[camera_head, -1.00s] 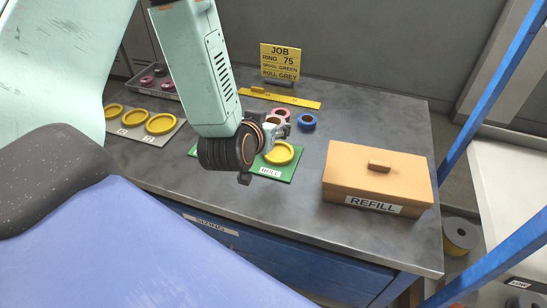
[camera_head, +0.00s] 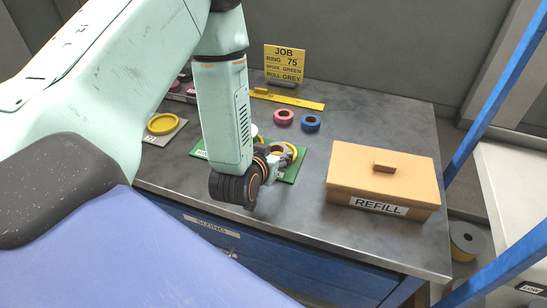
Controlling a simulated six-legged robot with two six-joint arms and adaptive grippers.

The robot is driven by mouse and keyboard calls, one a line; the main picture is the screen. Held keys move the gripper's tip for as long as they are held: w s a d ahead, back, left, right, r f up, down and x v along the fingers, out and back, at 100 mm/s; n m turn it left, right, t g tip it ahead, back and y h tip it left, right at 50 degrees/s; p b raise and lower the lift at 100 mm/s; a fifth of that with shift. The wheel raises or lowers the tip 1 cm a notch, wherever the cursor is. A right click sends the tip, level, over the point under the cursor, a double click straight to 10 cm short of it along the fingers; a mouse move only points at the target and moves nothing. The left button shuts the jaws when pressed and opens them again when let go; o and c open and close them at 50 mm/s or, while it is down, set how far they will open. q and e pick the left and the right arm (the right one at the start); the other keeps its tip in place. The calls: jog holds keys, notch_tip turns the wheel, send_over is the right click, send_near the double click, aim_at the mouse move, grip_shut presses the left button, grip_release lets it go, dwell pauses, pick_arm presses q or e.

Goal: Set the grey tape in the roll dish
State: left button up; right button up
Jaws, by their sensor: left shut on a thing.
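My left gripper (camera_head: 278,165) comes down from the upper left over the right part of a green board (camera_head: 292,177). It is shut on a small roll, seemingly the grey tape (camera_head: 280,153), mostly hidden by the fingers. The yellow roll dish (camera_head: 293,150) on this board shows only as a rim beside and behind the gripper. The roll is over or at the dish; I cannot tell whether it touches the dish floor. My right gripper is not in view.
A pink tape (camera_head: 284,117) and a blue tape (camera_head: 311,123) lie behind the board. A tan REFILL box (camera_head: 384,180) stands at right. A yellow ruler (camera_head: 290,101) and job sign (camera_head: 285,62) are at the back. A grey board with a yellow dish (camera_head: 162,124) is left.

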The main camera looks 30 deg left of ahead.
pick_arm(q)
jog(key=shift+w+f, duration=0.1)
jog(key=shift+f, duration=0.2)
jog(key=shift+f, duration=0.15)
jog(key=o, duration=1)
jog(key=shift+o, duration=0.2)
